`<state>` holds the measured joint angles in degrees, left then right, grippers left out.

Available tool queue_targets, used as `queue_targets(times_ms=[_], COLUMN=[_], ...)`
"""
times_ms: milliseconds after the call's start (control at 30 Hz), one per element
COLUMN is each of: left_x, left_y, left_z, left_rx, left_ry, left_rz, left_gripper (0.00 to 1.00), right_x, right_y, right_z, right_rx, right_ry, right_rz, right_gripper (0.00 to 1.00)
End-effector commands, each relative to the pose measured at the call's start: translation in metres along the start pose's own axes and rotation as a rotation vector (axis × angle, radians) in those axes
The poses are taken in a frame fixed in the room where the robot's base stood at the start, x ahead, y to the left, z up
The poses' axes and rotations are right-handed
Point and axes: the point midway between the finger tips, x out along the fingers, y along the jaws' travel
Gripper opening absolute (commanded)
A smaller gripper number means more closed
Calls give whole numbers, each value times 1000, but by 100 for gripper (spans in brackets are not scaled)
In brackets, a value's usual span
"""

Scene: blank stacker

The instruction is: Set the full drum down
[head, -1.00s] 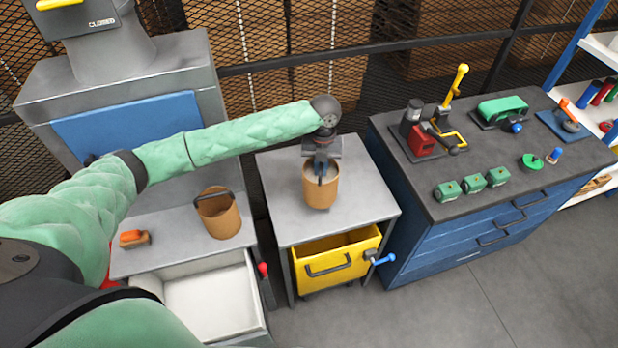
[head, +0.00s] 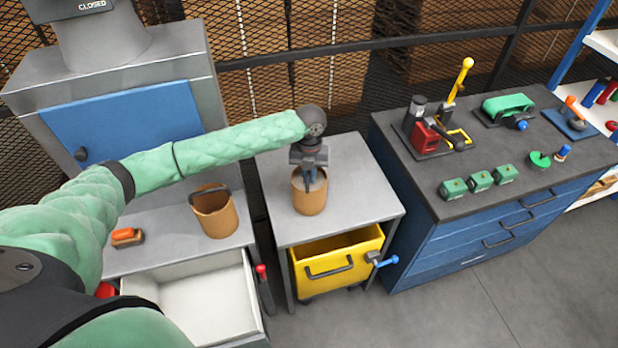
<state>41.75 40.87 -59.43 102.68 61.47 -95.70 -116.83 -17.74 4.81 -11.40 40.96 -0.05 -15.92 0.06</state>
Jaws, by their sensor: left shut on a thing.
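A tan drum (head: 310,197) with pale contents near its rim is at the middle of the small grey table (head: 357,190). My left gripper (head: 310,182) reaches down from above and is shut on the drum at its top. The drum is upright, and its base looks at or very close to the tabletop; I cannot tell if it touches. A second tan drum (head: 216,214) with a dark handle stands on the grey ledge to the left, apart from my gripper. My right gripper is not in view.
A yellow bin (head: 335,268) sits under the small table, with a blue-handled lever (head: 385,261) beside it. An open white drawer (head: 205,300) is at lower left, near an orange brush (head: 127,237). A blue cabinet (head: 480,232) with tools stands at right. The table around the drum is clear.

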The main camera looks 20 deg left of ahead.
Motion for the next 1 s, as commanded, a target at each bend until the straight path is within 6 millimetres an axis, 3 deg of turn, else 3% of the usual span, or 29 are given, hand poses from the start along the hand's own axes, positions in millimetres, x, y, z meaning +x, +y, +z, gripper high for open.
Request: queue_targets(times_ms=[367,400,500,1000], left_x=[1,2,2,-8], left_y=[0,0,0,0], left_z=[1,0,0,0], left_rx=[0,0,0,-1], left_ry=[-1,0,0,0], left_rz=[-1,0,0,0], left_gripper=[0,16,32,32], right_x=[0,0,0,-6], right_y=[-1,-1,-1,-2], right_z=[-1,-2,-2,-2], right_rx=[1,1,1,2], right_ry=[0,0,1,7], right_rz=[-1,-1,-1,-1], right_gripper=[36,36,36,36])
